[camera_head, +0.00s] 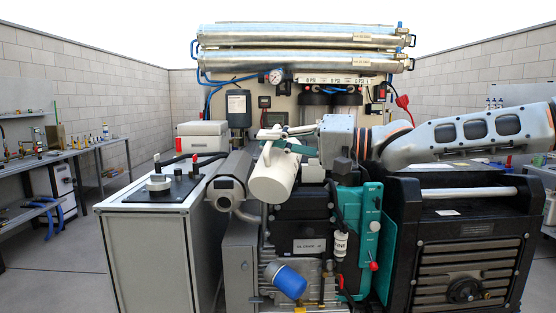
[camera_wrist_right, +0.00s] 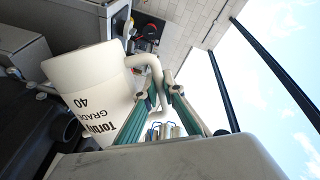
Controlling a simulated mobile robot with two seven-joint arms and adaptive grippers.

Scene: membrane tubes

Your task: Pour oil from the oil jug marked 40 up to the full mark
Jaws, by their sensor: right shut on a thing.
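The cream oil jug (camera_head: 272,178) is held up over the engine, tilted to one side. In the right wrist view the jug (camera_wrist_right: 90,85) shows print ending in "GRADE 40". My right gripper (camera_head: 284,143) reaches in from the right and is shut on the jug's handle; its green fingers (camera_wrist_right: 160,92) sit on either side of the handle in the wrist view. The engine (camera_head: 300,215) stands below and behind the jug. I see no oil stream. The jug's mouth and the fill opening cannot be made out, and no full mark is readable. My left gripper is not in view.
A grey cylinder with a pipe (camera_head: 232,178) is close left of the jug. A control cabinet (camera_head: 150,245) stands at left, a teal pump panel (camera_head: 358,225) and a black machine (camera_head: 460,245) at right. A blue filter (camera_head: 288,281) sits low in front. Steel membrane tubes (camera_head: 300,40) hang behind.

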